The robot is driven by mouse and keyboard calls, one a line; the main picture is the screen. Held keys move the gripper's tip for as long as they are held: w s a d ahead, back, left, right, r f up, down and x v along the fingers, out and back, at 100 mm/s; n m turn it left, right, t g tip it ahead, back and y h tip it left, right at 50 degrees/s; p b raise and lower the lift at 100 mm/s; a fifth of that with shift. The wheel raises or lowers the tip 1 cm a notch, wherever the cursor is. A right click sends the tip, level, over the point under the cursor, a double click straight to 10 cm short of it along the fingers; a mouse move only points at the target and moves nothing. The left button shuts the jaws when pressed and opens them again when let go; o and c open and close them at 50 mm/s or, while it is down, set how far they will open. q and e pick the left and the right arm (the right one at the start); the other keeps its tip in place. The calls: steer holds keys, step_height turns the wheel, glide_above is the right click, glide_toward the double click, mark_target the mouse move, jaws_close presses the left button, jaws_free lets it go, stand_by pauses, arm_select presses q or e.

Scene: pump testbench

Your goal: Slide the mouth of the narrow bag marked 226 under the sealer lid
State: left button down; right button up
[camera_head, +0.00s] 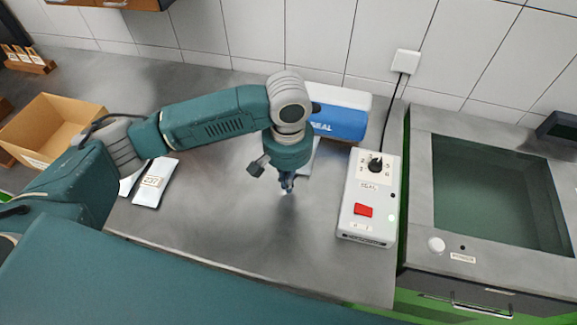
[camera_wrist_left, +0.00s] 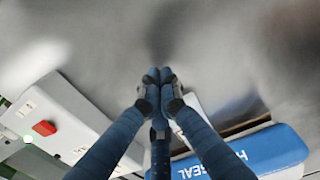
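The sealer (camera_head: 338,123) stands at the back of the bench, with a blue lid marked SEAL; its lid also shows in the left wrist view (camera_wrist_left: 262,150). My left gripper (camera_head: 287,188) points down over the bench in front of it, and its fingertips meet in the left wrist view (camera_wrist_left: 160,76) with nothing visible between them. A narrow pale bag (camera_head: 313,158) lies between gripper and sealer, mostly hidden by the arm; part of it shows beside the fingers (camera_wrist_left: 194,103). Its number is not visible, and I cannot tell whether its mouth is under the lid.
A control box (camera_head: 371,200) with a dial and red button stands right of the gripper. A bag marked 237 (camera_head: 152,184) and another partly hidden bag lie left, near a cardboard box (camera_head: 62,115). A sink-like basin (camera_head: 500,190) is at right. The bench front is clear.

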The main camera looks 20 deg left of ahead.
arm_select(q)
step_height(320, 180, down, 2)
steer(key=shift+f, duration=0.1)
steer(key=w, duration=0.1)
steer(key=w+p, duration=0.1)
steer(key=w, duration=0.1)
steer(key=shift+r, duration=0.2)
steer(key=shift+w+f, duration=0.1)
steer(key=shift+w, duration=0.55)
